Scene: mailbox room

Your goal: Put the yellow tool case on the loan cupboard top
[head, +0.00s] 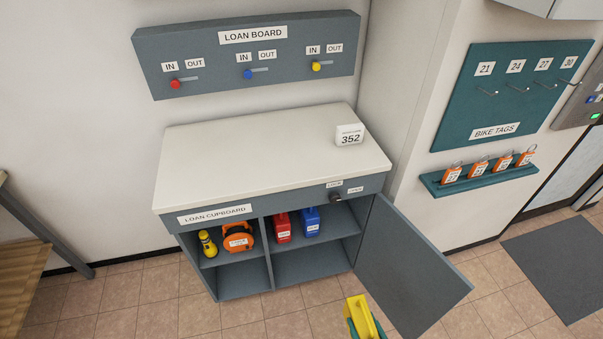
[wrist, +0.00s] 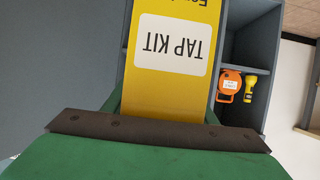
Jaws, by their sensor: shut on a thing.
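The yellow tool case (head: 362,316) is at the bottom edge of the head view, in front of the loan cupboard and below its top. In the wrist view the yellow case (wrist: 165,75) fills the middle, with an upside-down label reading TAP KIT. My green gripper (wrist: 163,108) is shut on the case; its fingers lie at the case's two sides. The loan cupboard top (head: 240,160) is a pale flat surface, mostly bare. A white block marked 352 (head: 349,136) stands near its right back corner.
The cupboard's door (head: 410,265) hangs open to the right. Inside are a yellow torch (head: 208,243), an orange reel (head: 238,237), a red case (head: 282,227) and a blue case (head: 310,221). The loan board (head: 250,60) is on the wall above. The left and middle of the top are clear.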

